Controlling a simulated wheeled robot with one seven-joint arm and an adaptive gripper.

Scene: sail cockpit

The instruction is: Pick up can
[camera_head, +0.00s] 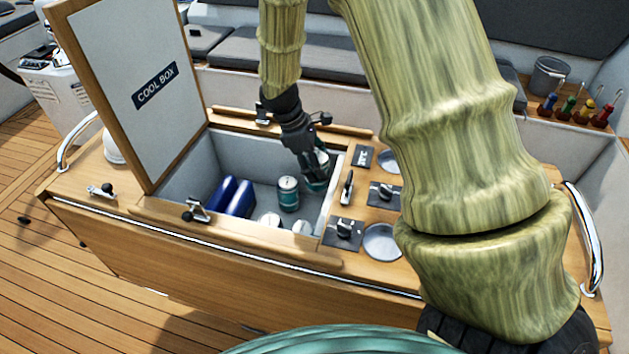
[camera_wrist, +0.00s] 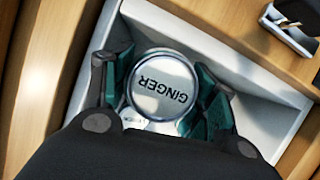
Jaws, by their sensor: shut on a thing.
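My gripper (camera_head: 318,172) reaches down into the right end of the open cool box (camera_head: 262,158). In the wrist view my gripper (camera_wrist: 165,90) has its fingers on both sides of a can (camera_wrist: 160,84) with a silver lid marked GINGER, and it is shut on that can. In the head view the held can is mostly hidden by the fingers. A teal and silver can (camera_head: 288,194) stands upright in the box just left of my gripper. The tops of two pale cans (camera_head: 270,221) show near the front wall.
Two blue packs (camera_head: 232,197) lie at the left of the box. The raised lid (camera_head: 150,90) stands at the left. Latches and round recesses (camera_head: 382,240) line the deck to the right. The box walls are close to my gripper.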

